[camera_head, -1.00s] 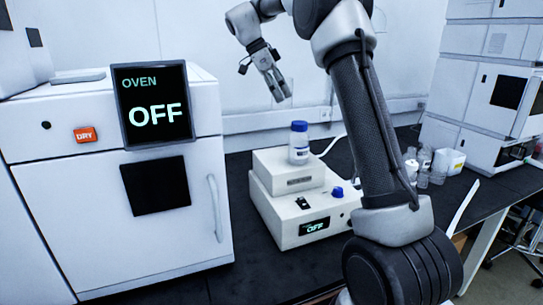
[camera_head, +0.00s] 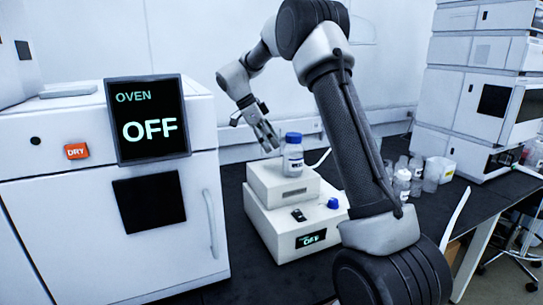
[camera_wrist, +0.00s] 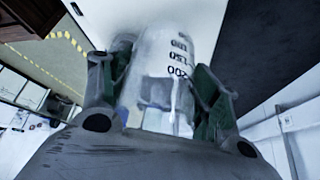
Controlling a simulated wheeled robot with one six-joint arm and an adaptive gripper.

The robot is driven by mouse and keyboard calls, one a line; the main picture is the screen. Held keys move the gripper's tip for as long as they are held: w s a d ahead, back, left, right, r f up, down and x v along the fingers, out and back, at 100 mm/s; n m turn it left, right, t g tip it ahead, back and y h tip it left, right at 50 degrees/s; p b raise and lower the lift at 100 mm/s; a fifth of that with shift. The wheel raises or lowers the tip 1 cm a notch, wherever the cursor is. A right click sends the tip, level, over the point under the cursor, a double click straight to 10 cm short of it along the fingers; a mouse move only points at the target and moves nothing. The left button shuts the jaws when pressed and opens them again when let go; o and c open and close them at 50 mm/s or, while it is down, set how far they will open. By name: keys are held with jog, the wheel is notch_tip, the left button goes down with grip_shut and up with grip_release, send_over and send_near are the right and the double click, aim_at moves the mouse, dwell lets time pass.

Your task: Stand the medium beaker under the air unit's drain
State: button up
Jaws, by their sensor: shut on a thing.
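My gripper (camera_wrist: 160,95) is shut on a clear beaker (camera_wrist: 180,55) with dark graduation marks, seen between the two fingers in the wrist view. In the head view my gripper (camera_head: 267,137) is raised at the back of the bench, just left of a blue-capped bottle. The clear beaker is hard to make out there. I cannot tell which machine is the air unit, and no drain is clearly visible.
An oven (camera_head: 105,225) is at left. Several bottles and clear vessels (camera_head: 418,175) stand right of my arm. Instrument stacks (camera_head: 475,90) are at far right. Dark bench shows between them.

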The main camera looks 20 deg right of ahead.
jog(key=shift+f, duration=2.1)
jog(key=shift+f, duration=0.1)
jog(key=o, duration=1.1)
jog(key=shift+c, duration=0.2)
